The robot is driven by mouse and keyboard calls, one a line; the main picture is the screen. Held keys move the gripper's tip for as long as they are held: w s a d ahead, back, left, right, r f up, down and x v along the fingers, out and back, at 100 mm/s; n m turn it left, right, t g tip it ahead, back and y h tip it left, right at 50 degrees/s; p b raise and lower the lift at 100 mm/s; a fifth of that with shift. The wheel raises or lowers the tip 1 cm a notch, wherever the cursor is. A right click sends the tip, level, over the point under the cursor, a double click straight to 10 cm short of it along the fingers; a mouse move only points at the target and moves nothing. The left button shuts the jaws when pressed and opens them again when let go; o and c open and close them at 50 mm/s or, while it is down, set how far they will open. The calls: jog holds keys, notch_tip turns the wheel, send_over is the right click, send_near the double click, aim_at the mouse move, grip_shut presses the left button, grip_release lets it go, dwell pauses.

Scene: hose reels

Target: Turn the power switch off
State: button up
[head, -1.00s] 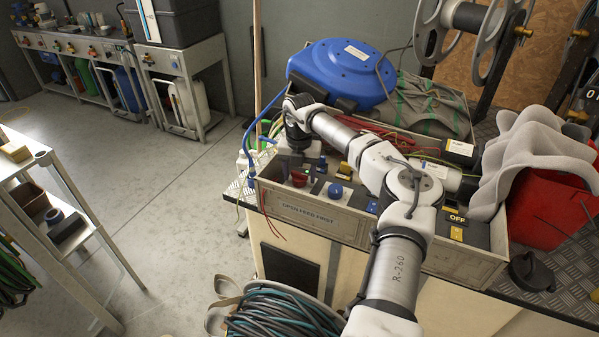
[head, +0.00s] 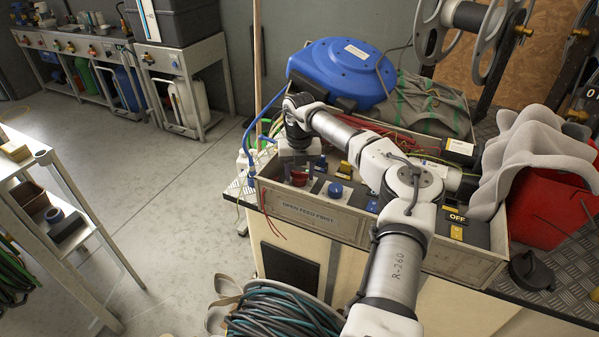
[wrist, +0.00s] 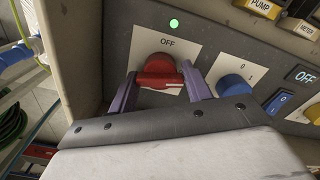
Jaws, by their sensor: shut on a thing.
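The power switch is a red rotary knob (wrist: 160,75) on a white plate marked OFF, with a lit green lamp (wrist: 174,23) above it in the wrist view. In the head view the red knob (head: 299,177) sits at the left end of the control panel, partly covered by my gripper. My gripper (wrist: 160,84) has its two purple fingers on either side of the knob and is shut on it. The knob's grip bar lies roughly level across the wrist picture.
A blue knob (wrist: 235,86) on a 0/1 plate and a blue rocker switch (wrist: 277,103) are just right of the red knob. A blue hose reel (head: 343,72) stands behind the panel box. A red bin (head: 553,207) with grey cloth is at right.

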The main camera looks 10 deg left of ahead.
jog(key=n, duration=0.7)
jog(key=shift+r, duration=0.1)
jog(key=n, duration=0.4)
jog(key=shift+a, duration=0.1)
jog(key=shift+n, duration=2.1)
jog(key=o, duration=0.7)
